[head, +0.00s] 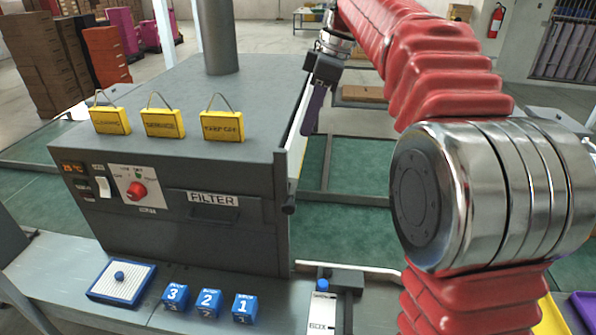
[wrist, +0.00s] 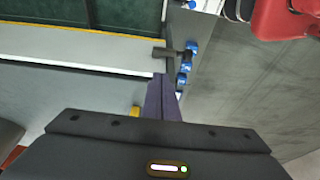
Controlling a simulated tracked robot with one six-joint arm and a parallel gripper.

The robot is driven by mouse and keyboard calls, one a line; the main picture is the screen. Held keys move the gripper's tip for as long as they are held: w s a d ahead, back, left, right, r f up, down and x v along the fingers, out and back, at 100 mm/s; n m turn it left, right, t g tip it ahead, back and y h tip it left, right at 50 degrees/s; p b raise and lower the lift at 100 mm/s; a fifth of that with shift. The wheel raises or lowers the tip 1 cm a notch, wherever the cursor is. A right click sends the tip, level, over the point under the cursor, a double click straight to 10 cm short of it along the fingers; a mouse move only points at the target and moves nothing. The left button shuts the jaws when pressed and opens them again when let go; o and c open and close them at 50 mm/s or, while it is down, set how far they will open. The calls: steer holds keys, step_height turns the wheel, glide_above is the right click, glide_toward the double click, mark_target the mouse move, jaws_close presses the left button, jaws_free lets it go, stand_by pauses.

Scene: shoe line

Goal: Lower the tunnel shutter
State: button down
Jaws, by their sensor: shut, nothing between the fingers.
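The tunnel (head: 190,120) is a large grey box with a FILTER label on its front. What looks like its shutter, a pale panel with a yellow edge (head: 296,135), is at its right end, seen nearly edge-on. The panel also shows in the wrist view (wrist: 90,48). A dark handle (head: 288,208) sticks out at the panel's near end; it shows in the wrist view too (wrist: 172,53). My gripper (head: 308,130) is shut and empty beside the panel's far part. Its purple fingers (wrist: 161,80) appear just short of the handle in the wrist view; the depth between them is unclear.
Yellow hanging tags (head: 163,123) stand on the tunnel top. A red knob (head: 136,191) is on its front. Blue numbered cubes (head: 209,302) and a blue-framed pad (head: 121,282) are on the front ledge. Green conveyor surface (head: 345,225) lies open to the right.

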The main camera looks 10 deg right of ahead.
mark_target(292, 183)
steer(key=x, duration=0.9)
steer(key=d+x, duration=0.1)
steer(key=x, duration=0.3)
steer(key=shift+s+f, duration=0.15)
steer(key=shift+f, duration=0.2)
